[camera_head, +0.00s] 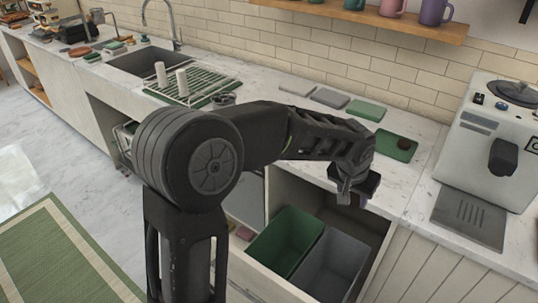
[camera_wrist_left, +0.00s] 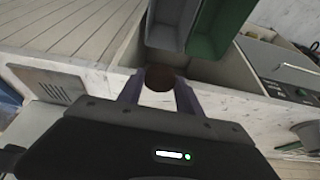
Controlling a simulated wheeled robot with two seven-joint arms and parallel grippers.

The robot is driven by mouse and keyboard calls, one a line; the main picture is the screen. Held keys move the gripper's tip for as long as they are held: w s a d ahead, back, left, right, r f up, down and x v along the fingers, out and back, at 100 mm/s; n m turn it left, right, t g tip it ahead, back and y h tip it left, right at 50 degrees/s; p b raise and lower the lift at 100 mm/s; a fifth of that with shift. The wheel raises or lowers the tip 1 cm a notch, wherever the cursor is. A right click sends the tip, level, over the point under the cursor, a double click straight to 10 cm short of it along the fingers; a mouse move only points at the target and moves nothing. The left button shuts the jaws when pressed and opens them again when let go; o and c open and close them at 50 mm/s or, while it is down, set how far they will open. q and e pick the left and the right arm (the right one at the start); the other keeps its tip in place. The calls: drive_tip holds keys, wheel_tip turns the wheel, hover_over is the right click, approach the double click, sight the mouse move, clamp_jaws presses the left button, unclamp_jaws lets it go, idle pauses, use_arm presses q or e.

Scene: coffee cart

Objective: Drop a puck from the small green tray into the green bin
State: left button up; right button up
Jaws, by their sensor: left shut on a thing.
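The small green tray (camera_head: 388,153) lies on the counter near the coffee machine, with one dark brown puck (camera_head: 404,143) on it. My left gripper (camera_head: 350,198) is in front of the counter edge, below and left of that tray in the head view. It is shut on another brown puck, which shows between the fingertips in the left wrist view (camera_wrist_left: 159,78). The green bin (camera_head: 285,242) stands in the open cabinet under the counter, left of the gripper; it also shows in the left wrist view (camera_wrist_left: 217,28). My right gripper is not in view.
A grey bin (camera_head: 337,266) stands right beside the green bin; in the head view it is nearer the gripper. The coffee machine (camera_head: 495,150) stands on the counter at the right. Flat grey and green mats (camera_head: 366,109) lie along the wall. A dish rack (camera_head: 200,85) is by the sink.

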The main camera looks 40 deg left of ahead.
use_arm(q)
drive_tip(key=a+r+m+h+p, duration=0.1)
drive_tip(key=a+m, duration=0.1)
drive_tip(key=a, duration=1)
drive_tip(key=s+a+m+h+p, duration=0.1)
drive_tip(key=a+m+p, duration=0.1)
drive_tip(key=a, duration=0.9)
drive_tip(key=shift+a+r+m, duration=0.35)
drive_tip(key=shift+a+m, duration=0.05)
drive_tip(key=shift+m, duration=0.1)
wheel_tip(320, 180, down, 6)
drive_tip(key=b, duration=0.3)
drive_tip(key=o, duration=1.4)
